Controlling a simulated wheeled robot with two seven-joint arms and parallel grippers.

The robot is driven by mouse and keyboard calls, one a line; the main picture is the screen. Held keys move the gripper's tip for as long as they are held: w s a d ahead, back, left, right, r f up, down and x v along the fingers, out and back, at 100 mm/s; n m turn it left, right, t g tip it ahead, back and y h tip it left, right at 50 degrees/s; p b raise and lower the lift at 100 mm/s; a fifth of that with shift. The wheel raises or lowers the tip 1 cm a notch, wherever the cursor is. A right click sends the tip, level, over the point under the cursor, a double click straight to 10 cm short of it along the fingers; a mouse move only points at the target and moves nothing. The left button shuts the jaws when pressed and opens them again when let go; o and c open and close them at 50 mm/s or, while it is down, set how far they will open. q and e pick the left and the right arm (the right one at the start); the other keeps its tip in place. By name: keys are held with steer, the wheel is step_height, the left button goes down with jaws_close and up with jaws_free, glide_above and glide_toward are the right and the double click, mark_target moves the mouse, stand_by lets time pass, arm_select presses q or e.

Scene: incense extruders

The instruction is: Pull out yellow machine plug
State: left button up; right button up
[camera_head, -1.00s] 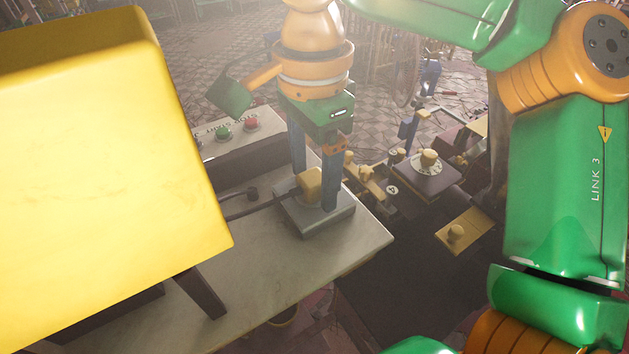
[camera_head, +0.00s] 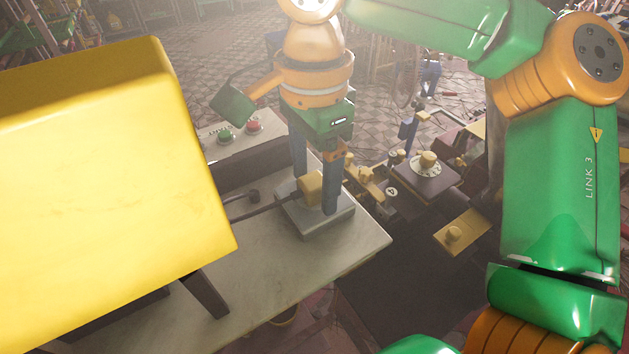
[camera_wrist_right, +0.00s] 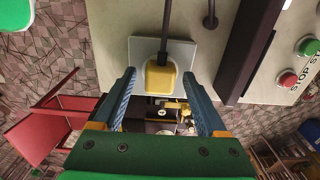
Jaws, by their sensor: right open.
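The yellow plug (camera_head: 311,187) is at a grey square socket plate (camera_head: 314,223) on the pale worktop, with a dark cable running off to the left. My right gripper (camera_head: 313,195) points down over it, open, with one blue finger on each side. In the right wrist view the plug (camera_wrist_right: 160,77) shows between the tips of the open right gripper (camera_wrist_right: 158,74), with a visible gap on each side. How deep the plug sits in the socket cannot be told. My left gripper is out of view.
A large yellow block (camera_head: 105,200) fills the left foreground. A panel with a green button (camera_head: 226,136) and a red button (camera_head: 255,125) stands behind the worktop (camera_head: 275,285). To the right are a dial (camera_head: 428,162) and a yellow knob plate (camera_head: 462,232).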

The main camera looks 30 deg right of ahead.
mark_target(314, 180)
jaws_close()
steer(key=shift+r, duration=0.15)
steer(key=shift+r+p, duration=2.85)
steer(key=shift+p, duration=0.6)
